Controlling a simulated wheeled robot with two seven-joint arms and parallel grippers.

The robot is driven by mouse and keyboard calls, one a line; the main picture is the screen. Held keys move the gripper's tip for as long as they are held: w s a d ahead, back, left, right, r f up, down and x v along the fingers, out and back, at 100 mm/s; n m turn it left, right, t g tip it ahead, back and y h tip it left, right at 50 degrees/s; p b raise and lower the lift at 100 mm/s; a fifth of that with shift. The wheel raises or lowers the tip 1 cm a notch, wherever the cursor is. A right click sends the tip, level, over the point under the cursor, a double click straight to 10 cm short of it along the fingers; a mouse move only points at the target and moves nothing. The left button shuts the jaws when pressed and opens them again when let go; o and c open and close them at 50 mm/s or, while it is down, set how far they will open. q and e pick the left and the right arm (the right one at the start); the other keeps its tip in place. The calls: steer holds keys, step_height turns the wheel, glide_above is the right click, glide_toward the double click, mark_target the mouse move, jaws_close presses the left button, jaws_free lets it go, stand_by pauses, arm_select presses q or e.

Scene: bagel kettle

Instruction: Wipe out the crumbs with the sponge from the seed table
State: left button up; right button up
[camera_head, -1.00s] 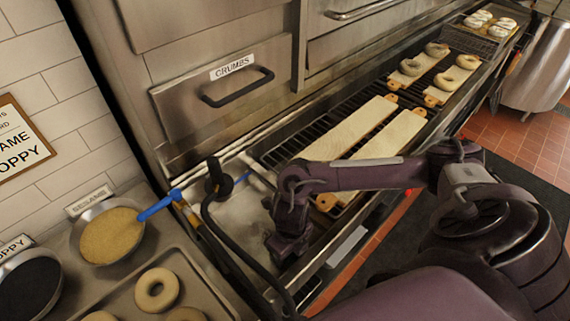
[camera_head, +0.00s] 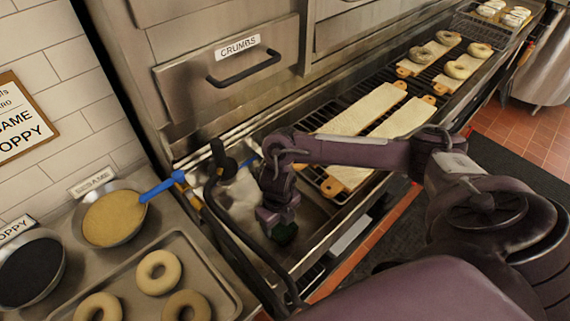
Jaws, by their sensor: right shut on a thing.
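My right gripper (camera_head: 276,219) hangs over the metal counter between the seed table and the oven racks. It is shut on a small dark green block (camera_head: 285,234), likely the sponge, which shows only partly under the fingers. The seed table (camera_head: 72,264) is at the lower left, with a bowl of sesame (camera_head: 112,218), a bowl of dark poppy seeds (camera_head: 30,272) and a tray (camera_head: 213,292) holding bagels. I cannot make out crumbs on it. My right gripper is to the right of the table, apart from it. My left gripper is not in view.
A black hose (camera_head: 228,241) and a pale blurred patch (camera_head: 241,196) lie between the table and my gripper. A drawer marked CRUMBS (camera_head: 232,72) is behind. Bagel boards (camera_head: 364,108) lie on racks to the right.

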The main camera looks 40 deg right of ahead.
steer(key=shift+w+a+b, duration=0.15)
steer(key=shift+w+b, duration=0.2)
steer(key=shift+w, duration=0.8)
steer(key=shift+w+a+f+b, duration=0.1)
steer(key=shift+w+a+b, duration=0.05)
steer(key=shift+w+b, duration=0.75)
steer(key=shift+w+a, duration=0.1)
steer(key=shift+w, duration=0.85)
